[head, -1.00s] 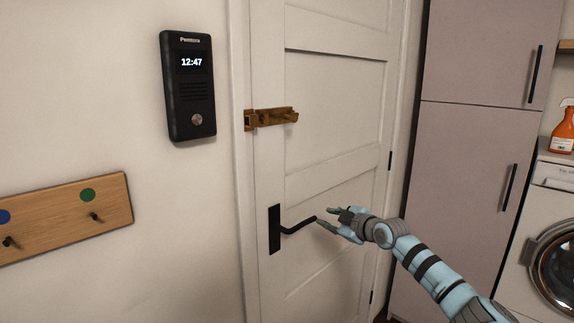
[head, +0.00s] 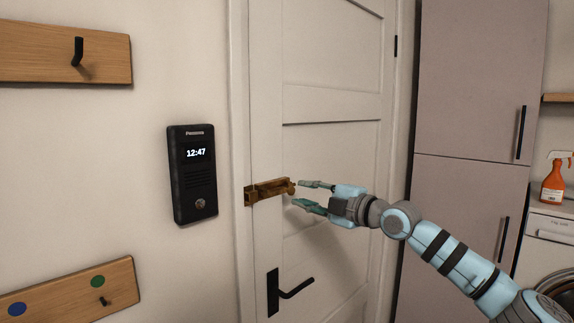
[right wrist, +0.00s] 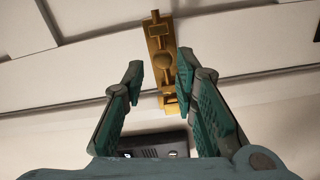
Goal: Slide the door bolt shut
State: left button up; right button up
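The brass door bolt (head: 268,192) is mounted across the left edge of the white door (head: 330,105), above the black handle. Its knob (head: 291,187) shows at the right end of the bolt in the head view. I cannot tell whether the bar reaches into the frame piece. My right gripper (head: 297,193) is open, its fingers pointing left just right of the knob. In the right wrist view, the bolt (right wrist: 160,38) and its round knob appear between and beyond the two spread fingers (right wrist: 160,72); nothing is held. My left gripper is not in view.
The black door handle (head: 296,287) sits below my right gripper. A black intercom (head: 192,175) and wooden hook boards (head: 62,52) are on the left wall. A tall cabinet (head: 475,85) stands right of the door. Space before the door is otherwise clear.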

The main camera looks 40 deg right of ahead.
aim_at(293, 192)
jog(key=w+p, duration=0.1)
jog(key=w, duration=0.1)
jog(key=w+p, duration=0.4)
jog(key=shift+w+a, duration=0.25)
jog(key=shift+w, duration=0.05)
jog(key=shift+w+a+f, duration=0.1)
jog(key=shift+w+f, duration=0.05)
jog(key=shift+w, duration=0.15)
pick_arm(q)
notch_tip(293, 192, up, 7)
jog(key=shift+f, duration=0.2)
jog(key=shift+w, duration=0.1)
